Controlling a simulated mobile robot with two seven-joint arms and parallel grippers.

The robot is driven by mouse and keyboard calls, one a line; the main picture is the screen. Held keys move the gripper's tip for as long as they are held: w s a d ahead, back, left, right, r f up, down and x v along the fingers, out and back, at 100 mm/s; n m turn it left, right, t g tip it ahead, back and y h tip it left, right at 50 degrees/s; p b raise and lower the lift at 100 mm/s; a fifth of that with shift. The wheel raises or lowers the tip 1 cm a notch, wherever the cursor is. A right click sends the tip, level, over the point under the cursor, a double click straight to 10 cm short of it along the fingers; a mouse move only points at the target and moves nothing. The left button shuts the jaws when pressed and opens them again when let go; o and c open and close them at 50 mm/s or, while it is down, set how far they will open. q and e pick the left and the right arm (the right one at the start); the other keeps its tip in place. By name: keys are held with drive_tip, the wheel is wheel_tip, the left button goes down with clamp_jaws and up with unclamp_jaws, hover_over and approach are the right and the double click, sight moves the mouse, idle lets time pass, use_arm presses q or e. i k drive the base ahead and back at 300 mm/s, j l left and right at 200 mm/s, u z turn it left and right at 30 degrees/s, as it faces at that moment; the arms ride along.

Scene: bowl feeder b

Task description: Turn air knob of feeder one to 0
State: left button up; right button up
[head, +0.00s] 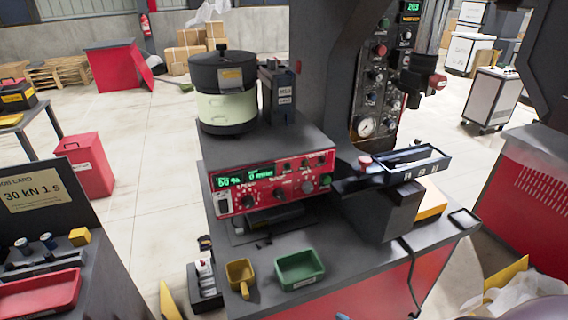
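The bowl feeder has a dark-lidded, pale green bowl (226,108) on a grey bench. In front of the bowl is its red control panel (270,183) with two green-lit displays; the left one seems to read about 60%. Dark knobs sit on the panel's lower row: a left knob (248,201), a middle knob (281,194) and a right knob (307,187). A green button (325,180) is at the right end. The labels are too small to tell which knob is air or where it points. Neither gripper shows.
A yellow scoop (240,273) and a green tray (299,269) lie on the bench in front of the panel. A press column with a gauge (364,126) and a dark chute tray (410,165) stand right of it. A side table holds a red tray (38,295).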

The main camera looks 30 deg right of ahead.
sight(306, 186)
drive_tip(key=z, duration=1.1)
